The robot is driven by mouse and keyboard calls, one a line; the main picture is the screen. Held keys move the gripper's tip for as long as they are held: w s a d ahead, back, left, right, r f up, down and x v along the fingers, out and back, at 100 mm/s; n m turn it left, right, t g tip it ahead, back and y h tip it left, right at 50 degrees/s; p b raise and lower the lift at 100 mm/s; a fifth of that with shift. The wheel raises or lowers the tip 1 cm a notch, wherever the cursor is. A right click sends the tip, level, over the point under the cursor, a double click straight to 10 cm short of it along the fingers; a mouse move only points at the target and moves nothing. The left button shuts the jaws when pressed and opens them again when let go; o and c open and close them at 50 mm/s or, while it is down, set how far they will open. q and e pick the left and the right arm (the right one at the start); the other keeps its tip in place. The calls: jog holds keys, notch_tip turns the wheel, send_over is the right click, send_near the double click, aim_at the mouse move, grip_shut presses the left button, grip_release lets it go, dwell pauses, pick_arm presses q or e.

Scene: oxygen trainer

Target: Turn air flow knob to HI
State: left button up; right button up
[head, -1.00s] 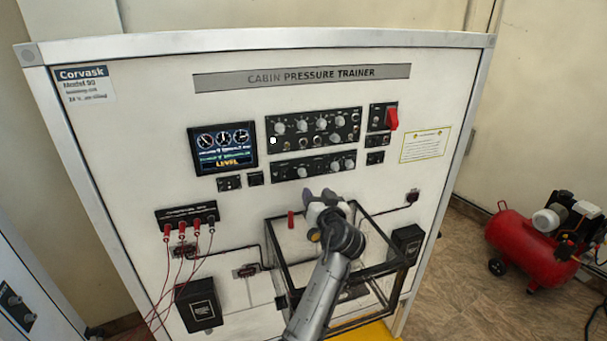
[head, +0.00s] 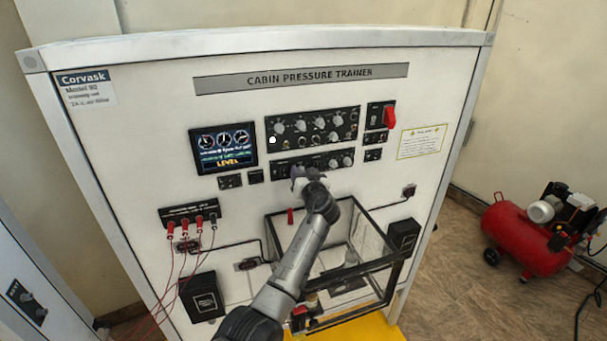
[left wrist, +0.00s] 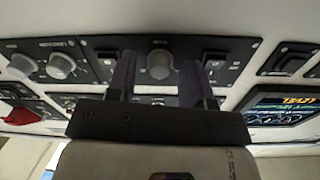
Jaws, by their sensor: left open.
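The lower control panel (head: 284,172) carries a row of knobs on the white trainer front; its labels are too small to read. My left gripper (head: 306,175) is in front of the left part of this panel and covers the knob there in the head view. In the left wrist view, which shows the panel upside down, a round grey knob (left wrist: 160,63) appears between the two open fingers of the left gripper (left wrist: 159,76). I cannot tell contact with it. Two more knobs (left wrist: 50,66) of that panel sit farther left there. My right gripper is out of view.
The upper panel (head: 270,149) with several knobs is just above. A red switch lever (head: 389,117) is at right, a lit display (head: 223,147) at left. Below is a glass-walled box (head: 345,318); red leads (head: 170,250) hang at lower left.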

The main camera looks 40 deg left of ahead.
pick_arm(q)
grip_shut()
dwell(0.4)
